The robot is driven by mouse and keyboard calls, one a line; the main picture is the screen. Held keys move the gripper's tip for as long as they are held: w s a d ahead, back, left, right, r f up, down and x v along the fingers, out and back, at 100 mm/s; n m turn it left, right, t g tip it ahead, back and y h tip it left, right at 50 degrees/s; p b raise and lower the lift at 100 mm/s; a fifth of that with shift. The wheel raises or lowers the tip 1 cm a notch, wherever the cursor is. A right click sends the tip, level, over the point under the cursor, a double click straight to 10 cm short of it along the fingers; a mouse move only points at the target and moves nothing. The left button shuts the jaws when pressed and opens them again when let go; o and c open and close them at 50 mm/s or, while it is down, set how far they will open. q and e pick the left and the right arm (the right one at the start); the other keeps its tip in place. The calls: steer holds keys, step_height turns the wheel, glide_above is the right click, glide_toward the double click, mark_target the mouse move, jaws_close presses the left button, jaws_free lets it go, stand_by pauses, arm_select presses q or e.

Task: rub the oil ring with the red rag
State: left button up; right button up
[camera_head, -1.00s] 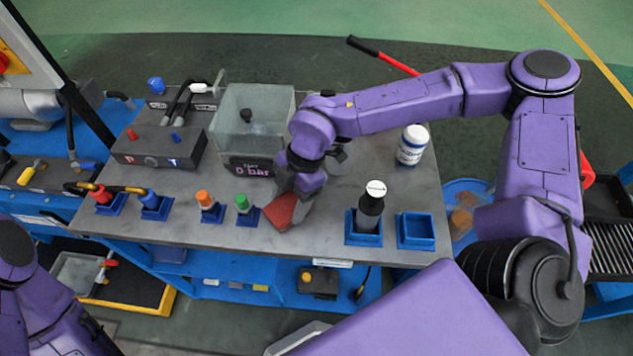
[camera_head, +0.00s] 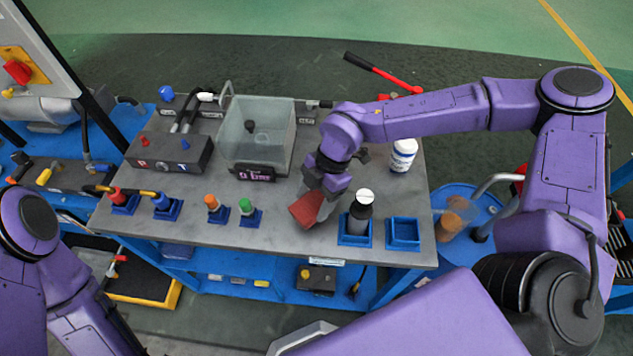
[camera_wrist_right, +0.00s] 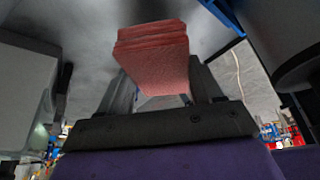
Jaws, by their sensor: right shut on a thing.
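The red rag (camera_head: 307,209) is a folded block in the jaws of my right gripper (camera_head: 318,196), just above or touching the grey bench top; I cannot tell which. In the right wrist view the rag (camera_wrist_right: 155,55) stands out between the two fingers (camera_wrist_right: 155,95). My right gripper is shut on it, to the left of the black and white bottle in its blue holder. No oil ring can be made out; the bench under the rag is hidden. My left arm (camera_head: 40,260) shows at the left edge, but its gripper is out of view.
A black bottle with a white top (camera_head: 361,212) stands close right of the rag. An empty blue holder (camera_head: 404,232) is beyond it. Green (camera_head: 247,207) and orange (camera_head: 212,203) plugs stand to the left. A clear tank (camera_head: 258,135) and a white jar (camera_head: 403,155) are behind.

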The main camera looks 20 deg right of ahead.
steer(key=shift+s+r+p, duration=0.1)
steer(key=shift+r+p, duration=1.45)
steer(key=shift+r, duration=0.6)
